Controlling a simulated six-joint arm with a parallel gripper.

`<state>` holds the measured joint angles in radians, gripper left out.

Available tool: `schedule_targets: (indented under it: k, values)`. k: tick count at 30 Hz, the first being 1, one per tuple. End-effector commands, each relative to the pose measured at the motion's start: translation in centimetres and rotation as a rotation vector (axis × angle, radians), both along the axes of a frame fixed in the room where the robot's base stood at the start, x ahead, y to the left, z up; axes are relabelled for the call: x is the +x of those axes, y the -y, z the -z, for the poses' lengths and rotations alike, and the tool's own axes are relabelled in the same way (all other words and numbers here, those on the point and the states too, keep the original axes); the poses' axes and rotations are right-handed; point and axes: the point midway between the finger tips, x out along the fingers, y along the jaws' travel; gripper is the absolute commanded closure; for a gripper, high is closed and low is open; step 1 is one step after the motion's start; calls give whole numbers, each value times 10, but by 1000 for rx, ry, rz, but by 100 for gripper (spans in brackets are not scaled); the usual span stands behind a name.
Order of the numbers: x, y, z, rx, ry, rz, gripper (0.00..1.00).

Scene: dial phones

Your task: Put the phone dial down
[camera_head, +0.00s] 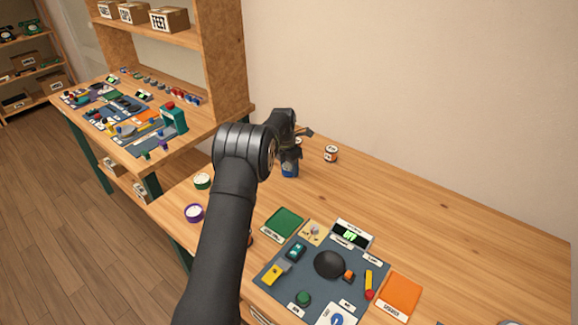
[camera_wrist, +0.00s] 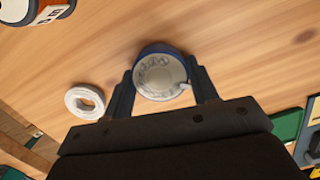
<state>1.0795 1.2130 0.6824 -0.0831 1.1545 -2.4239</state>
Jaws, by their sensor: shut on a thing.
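The phone dial (camera_wrist: 160,77) is a round, pale disc with marks around its face and a dark blue rim. It sits between the two fingers of my gripper (camera_wrist: 163,88) in the wrist view, and the fingers are shut on its sides. In the head view my gripper (camera_head: 291,152) is over the back left part of the wooden table, with a blue round body (camera_head: 290,170) under it. My arm and gripper hide part of this spot. I cannot tell whether the dial touches the table.
A small labelled can (camera_head: 331,154) stands right of my gripper. A white ring (camera_wrist: 85,101) lies left of the dial. Green (camera_head: 202,181) and purple (camera_head: 194,213) round items sit near the left edge. A dark mat (camera_head: 325,295) with parts lies in front. The table's right side is mostly clear.

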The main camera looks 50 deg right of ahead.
Motion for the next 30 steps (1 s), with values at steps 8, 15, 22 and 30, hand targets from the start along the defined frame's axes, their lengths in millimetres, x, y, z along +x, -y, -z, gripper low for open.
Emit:
schedule_targets:
  k: [8, 15, 22, 30]
  values:
    - [0, 0, 1, -1, 0, 0, 73]
    - [0, 0, 2, 0, 0, 0, 25]
    - [0, 0, 0, -1, 1, 0, 25]
    - [1, -3, -39, -4, 2, 0, 25]
